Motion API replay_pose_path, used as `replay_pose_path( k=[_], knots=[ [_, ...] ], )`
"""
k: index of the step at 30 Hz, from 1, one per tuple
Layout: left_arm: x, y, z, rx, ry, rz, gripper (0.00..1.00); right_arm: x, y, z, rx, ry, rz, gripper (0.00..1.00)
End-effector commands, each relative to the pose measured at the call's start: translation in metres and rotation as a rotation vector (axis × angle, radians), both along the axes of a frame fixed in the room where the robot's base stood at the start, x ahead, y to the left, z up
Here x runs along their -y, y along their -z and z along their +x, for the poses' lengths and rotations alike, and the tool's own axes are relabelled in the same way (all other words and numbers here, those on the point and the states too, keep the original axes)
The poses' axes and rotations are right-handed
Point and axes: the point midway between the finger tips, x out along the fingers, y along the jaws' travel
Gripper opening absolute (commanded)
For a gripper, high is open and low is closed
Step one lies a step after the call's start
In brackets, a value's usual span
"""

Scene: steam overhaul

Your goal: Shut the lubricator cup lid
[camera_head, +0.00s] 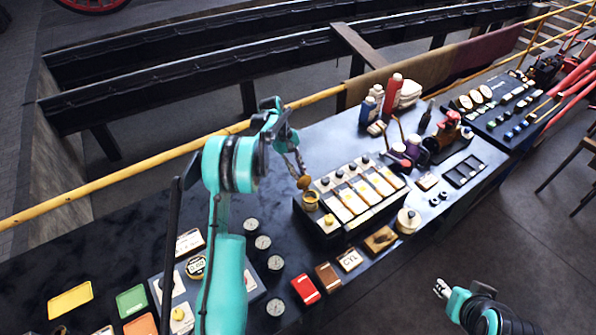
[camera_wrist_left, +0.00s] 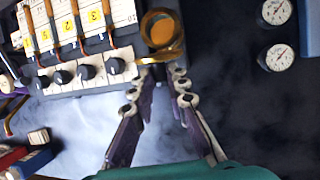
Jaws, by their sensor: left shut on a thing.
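The brass lubricator cup (camera_head: 311,198) sits at the left end of the lubricator box (camera_head: 330,233). In the left wrist view, the cup (camera_wrist_left: 160,28) shows its round rim and amber inside, so it is uncovered. Its brass lid (camera_head: 304,183) stands raised at the cup's edge and shows nearly edge-on in the left wrist view (camera_wrist_left: 160,57). My left gripper (camera_head: 299,170) is shut on the lid, with its fingertips (camera_wrist_left: 163,72) at the lid's edge. My right gripper (camera_head: 441,288) is off the bench at lower right, too small to read.
Round gauges (camera_head: 262,242) stand left of the box. A red tin (camera_head: 305,289) and a brown block (camera_head: 328,277) lie in front. Bottles (camera_head: 368,108) and a red can (camera_head: 393,92) stand behind. A yellow rail (camera_head: 130,180) runs along the bench's far side.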

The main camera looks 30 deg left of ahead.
Motion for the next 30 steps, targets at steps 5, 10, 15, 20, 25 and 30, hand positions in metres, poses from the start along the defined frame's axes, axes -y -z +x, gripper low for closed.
replay_pose_path(
  k=[5, 10, 15, 20, 25, 30],
  knots=[
    [0.002, -0.001, -0.001, 0.014, 0.001, 0.023, 0.00, 0.000, 0.001, 0.000, 0.000, 0.000, 0.000, 0.40],
    [0.007, -0.004, -0.004, 0.051, 0.001, 0.086, 0.00, 0.000, 0.005, 0.000, 0.000, 0.000, 0.000, 0.40],
    [0.016, -0.007, -0.009, 0.116, 0.003, 0.194, 0.00, 0.000, 0.011, 0.000, 0.000, 0.000, 0.000, 0.40],
    [0.026, -0.009, -0.015, 0.191, 0.004, 0.322, 0.00, 0.000, 0.019, 0.000, 0.000, 0.000, 0.000, 0.40],
    [0.036, -0.009, -0.021, 0.274, 0.004, 0.461, 0.00, 0.000, 0.030, 0.000, 0.000, 0.000, 0.000, 0.40],
    [0.048, -0.007, -0.027, 0.357, 0.006, 0.600, 0.00, 0.000, 0.045, 0.000, 0.000, 0.000, 0.000, 0.40]
  ],
)
